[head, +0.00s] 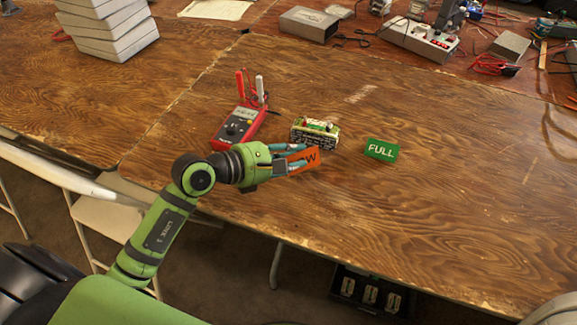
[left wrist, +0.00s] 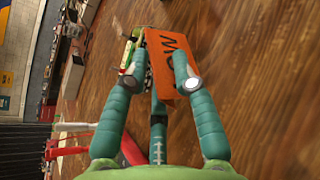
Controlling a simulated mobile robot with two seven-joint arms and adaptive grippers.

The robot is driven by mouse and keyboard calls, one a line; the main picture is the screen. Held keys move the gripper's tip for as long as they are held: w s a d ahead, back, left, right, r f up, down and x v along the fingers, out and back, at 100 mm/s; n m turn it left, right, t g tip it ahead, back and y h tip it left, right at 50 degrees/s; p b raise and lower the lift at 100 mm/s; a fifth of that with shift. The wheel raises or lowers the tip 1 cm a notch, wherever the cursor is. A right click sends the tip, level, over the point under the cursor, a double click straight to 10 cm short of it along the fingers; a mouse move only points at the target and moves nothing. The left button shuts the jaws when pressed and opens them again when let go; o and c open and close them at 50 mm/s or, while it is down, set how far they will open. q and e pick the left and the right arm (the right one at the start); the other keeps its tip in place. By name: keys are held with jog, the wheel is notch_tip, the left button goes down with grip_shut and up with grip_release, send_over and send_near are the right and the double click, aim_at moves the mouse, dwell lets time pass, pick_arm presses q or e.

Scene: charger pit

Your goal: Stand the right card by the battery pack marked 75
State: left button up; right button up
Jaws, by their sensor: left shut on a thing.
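My left gripper (head: 303,157) is shut on an orange card (head: 312,160). The letters "OW" show on the card; the rest is behind a finger. In the left wrist view the orange card (left wrist: 168,60) sits between the two fingertips. The battery pack (head: 315,132) stands on the table just behind the held card; its number cannot be read. Part of the pack (left wrist: 129,52) shows left of the card in the left wrist view. A green card reading "FULL" (head: 381,150) stands on the table right of the pack. My right gripper is not in view.
A red multimeter (head: 238,124) with probes lies left of the pack. Grey stacked boxes (head: 110,30) stand at the back left. A power supply (head: 420,38), cables and tools fill the back. The table (head: 460,170) is clear to the right of the green card.

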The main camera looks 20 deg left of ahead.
pick_arm(q)
jog(key=shift+w+a+f, duration=0.4)
jog(key=shift+a+f, duration=0.05)
jog(key=shift+a, duration=0.1)
notch_tip(320, 180, down, 4)
jog(key=shift+r, duration=0.1)
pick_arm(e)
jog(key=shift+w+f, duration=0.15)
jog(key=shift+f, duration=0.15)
pick_arm(q)
jog(key=o, duration=0.7)
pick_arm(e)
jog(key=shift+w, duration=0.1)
pick_arm(q)
jog(key=b+v, duration=0.1)
jog(key=v, duration=0.5)
jog(key=shift+s+a, duration=0.15)
jog(key=shift+s, duration=0.05)
jog(key=v, duration=0.4)
jog(key=shift+s+a+b, duration=0.1)
jog(key=shift+a+b, duration=0.05)
jog(key=shift+b, duration=0.2)
jog(key=shift+s+a+r, duration=0.35)
jog(key=shift+s, duration=0.1)
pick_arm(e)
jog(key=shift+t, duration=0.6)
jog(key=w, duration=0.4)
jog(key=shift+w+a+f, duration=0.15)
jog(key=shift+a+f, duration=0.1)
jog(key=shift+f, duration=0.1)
